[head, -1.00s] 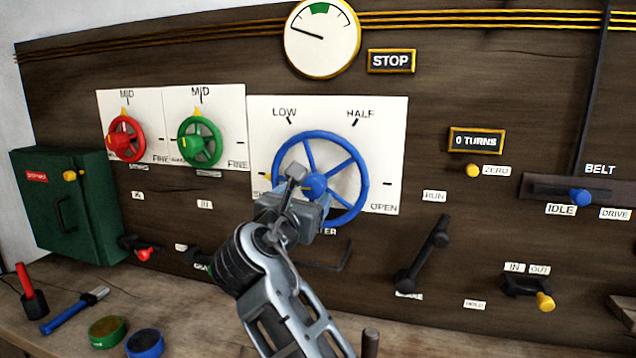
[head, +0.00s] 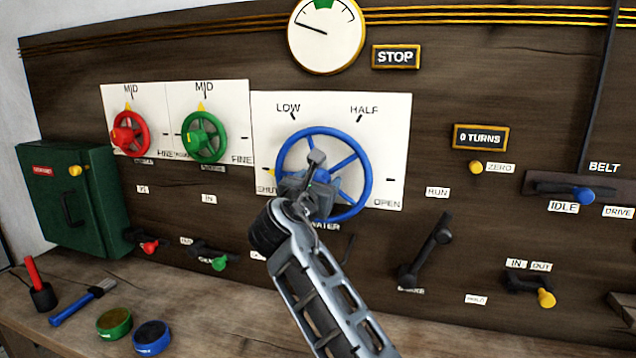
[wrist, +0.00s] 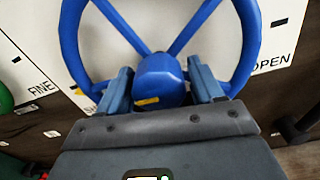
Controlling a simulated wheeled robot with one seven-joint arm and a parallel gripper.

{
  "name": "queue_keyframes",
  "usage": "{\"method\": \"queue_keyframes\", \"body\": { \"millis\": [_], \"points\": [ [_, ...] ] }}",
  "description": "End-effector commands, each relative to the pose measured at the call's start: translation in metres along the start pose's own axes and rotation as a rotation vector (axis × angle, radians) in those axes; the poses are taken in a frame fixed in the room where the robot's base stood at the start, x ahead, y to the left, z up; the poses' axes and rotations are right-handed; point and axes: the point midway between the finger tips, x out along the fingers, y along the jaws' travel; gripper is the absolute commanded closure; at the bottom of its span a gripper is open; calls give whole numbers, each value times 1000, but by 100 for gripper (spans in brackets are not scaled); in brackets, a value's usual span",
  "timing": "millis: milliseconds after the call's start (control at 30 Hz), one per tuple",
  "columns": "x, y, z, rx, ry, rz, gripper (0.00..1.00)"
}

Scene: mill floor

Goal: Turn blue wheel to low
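The blue wheel (head: 365,177) is mounted on a white panel (head: 390,120) marked LOW, HALF, OPEN and SHUT. A yellow pointer (head: 269,172) shows at its left, by the partly covered SHUT label. My gripper (head: 317,180) is in front of the wheel's hub. In the wrist view, the fingers of my gripper (wrist: 160,82) stand on either side of the blue hub (wrist: 158,75), which has a yellow mark on its face. The fingers are apart, with the hub between them; firm contact is not visible. My gripper hides part of the hub and lower left rim in the head view.
Smaller green (head: 203,138) and red (head: 128,134) wheels are at left, both with pointers at MID. A dark lever (head: 425,250) stands right of the blue wheel. A green box (head: 100,200) and several loose items are at left.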

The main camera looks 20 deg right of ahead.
Motion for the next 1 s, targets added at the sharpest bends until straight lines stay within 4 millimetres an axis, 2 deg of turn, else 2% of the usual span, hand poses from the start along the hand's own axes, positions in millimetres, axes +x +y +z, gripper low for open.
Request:
{"method": "queue_keyframes", "body": {
  "millis": [67, 467, 767, 1000],
  "points": [
    [0, 0, 0, 0, 0, 0, 42],
    [0, 0, 0, 0, 0, -1, 79],
    [0, 0, -1, 42, 0, -1, 79],
    [0, 0, -2, 183, -2, 0, 79]
  ]
}}
